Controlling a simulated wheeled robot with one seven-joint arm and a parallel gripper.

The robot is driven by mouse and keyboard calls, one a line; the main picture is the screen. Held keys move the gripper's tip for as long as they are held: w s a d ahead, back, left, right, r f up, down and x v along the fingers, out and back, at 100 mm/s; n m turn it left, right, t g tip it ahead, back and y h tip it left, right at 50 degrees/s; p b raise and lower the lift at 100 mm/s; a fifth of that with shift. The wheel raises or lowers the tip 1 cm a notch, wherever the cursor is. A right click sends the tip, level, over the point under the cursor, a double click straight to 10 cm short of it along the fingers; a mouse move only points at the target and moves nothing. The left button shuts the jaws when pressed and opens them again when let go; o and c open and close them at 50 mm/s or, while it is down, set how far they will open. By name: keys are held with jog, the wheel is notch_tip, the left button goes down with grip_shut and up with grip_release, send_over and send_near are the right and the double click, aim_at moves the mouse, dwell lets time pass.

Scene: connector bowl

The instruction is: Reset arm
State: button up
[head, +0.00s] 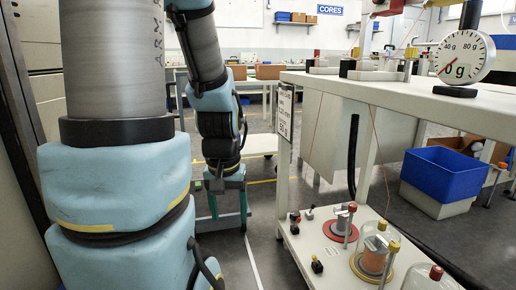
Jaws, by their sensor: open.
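My arm fills the left side of the head view, with a grey column and pale blue padded links. Its far end hangs down left of the white bench. My gripper (228,208) is at the lower end of it, low over the grey floor, with its two teal fingers apart. I see nothing between them. It is clear of the bench and touches nothing that I can see.
The white bench (410,95) on the right carries a round dial gauge (465,57). Its lower shelf (318,240) holds coil-like devices (375,258) and small connectors (317,265). A blue bin (445,173) stands behind at right. Floor shows between arm and bench.

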notch_tip(320, 180, up, 31)
jog(key=p, duration=2.8)
jog(key=shift+p, duration=0.4)
